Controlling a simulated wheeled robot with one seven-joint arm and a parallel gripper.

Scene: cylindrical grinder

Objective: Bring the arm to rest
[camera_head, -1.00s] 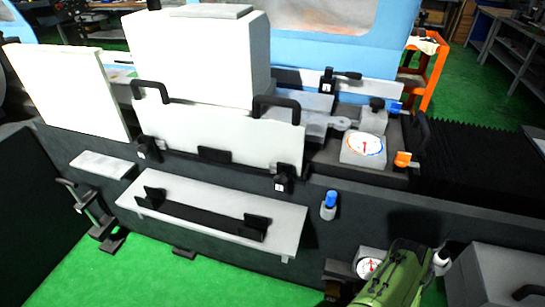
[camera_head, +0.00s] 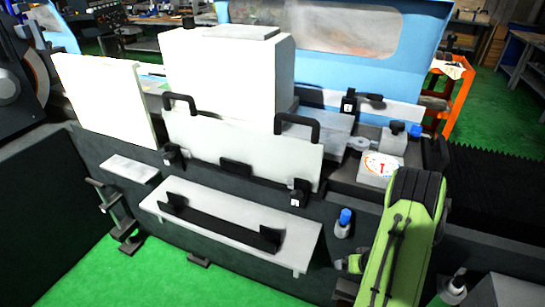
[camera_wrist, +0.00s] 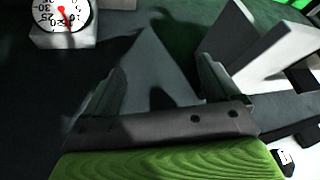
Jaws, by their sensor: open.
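My gripper (camera_wrist: 160,88) shows in the wrist view with its two dark fingers wide apart and nothing between them. Past the fingers is a dark grey surface with shadows on it. In the head view my green arm (camera_head: 392,250) rises at the lower right, in front of the grinder (camera_head: 130,205). My arm covers part of the machine front beside the round dial gauge (camera_head: 380,166).
A white guard with black handles (camera_head: 240,143) stands at the machine's front. A grey shelf with a black bar (camera_head: 290,245) juts out below it. A blue knob (camera_head: 345,216) is close to my arm's left. In the wrist view a dial (camera_wrist: 62,14) is at upper left.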

